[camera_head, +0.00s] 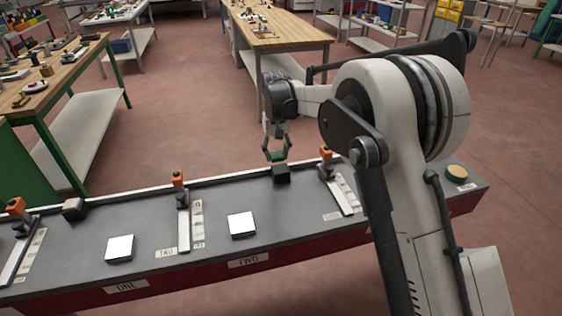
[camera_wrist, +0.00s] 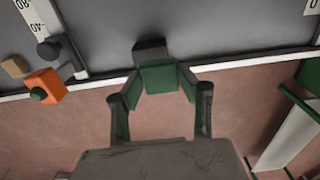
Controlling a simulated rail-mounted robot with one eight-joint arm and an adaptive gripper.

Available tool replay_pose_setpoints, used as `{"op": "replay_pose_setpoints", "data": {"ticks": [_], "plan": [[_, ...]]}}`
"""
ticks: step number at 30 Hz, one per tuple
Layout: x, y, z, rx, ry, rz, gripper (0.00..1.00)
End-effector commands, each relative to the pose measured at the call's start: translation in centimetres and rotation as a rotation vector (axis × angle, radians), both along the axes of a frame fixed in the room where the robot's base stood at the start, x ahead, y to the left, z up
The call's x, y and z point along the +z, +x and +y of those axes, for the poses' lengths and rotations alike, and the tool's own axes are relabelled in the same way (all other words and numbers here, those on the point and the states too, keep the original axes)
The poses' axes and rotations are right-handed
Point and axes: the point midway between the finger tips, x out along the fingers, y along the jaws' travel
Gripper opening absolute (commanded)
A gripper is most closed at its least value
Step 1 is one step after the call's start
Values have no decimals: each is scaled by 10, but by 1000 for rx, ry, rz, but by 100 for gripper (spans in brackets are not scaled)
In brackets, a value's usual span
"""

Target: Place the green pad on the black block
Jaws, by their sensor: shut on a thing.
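The green pad (camera_head: 276,156) is held between the fingertips of my gripper (camera_head: 275,154), above the far edge of the grey bench. A black block (camera_head: 281,174) sits on the bench just below the pad. In the wrist view, the green pad (camera_wrist: 160,78) is between the fingers of my gripper (camera_wrist: 160,84). The black block (camera_wrist: 151,50) shows just beyond the pad and is partly hidden by it. I cannot tell whether pad and block touch. Another dark block (camera_head: 73,208) stands farther left on the bench.
The grey bench (camera_head: 325,230) holds white squares near labels ONE (camera_head: 120,249) and TWO (camera_head: 242,225).

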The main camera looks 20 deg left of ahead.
Motion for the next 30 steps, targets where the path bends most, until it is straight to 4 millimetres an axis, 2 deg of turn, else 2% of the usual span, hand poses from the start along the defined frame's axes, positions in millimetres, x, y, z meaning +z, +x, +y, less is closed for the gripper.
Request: {"op": "replay_pose_setpoints", "data": {"ticks": [6,10,18,29,30], "plan": [[-11,16,-8,0,0,0,26],[-19,17,-8,1,0,0,26],[-50,16,-8,1,0,0,26],[-55,16,-8,1,0,0,26],[-55,16,-8,1,0,0,38]]}}
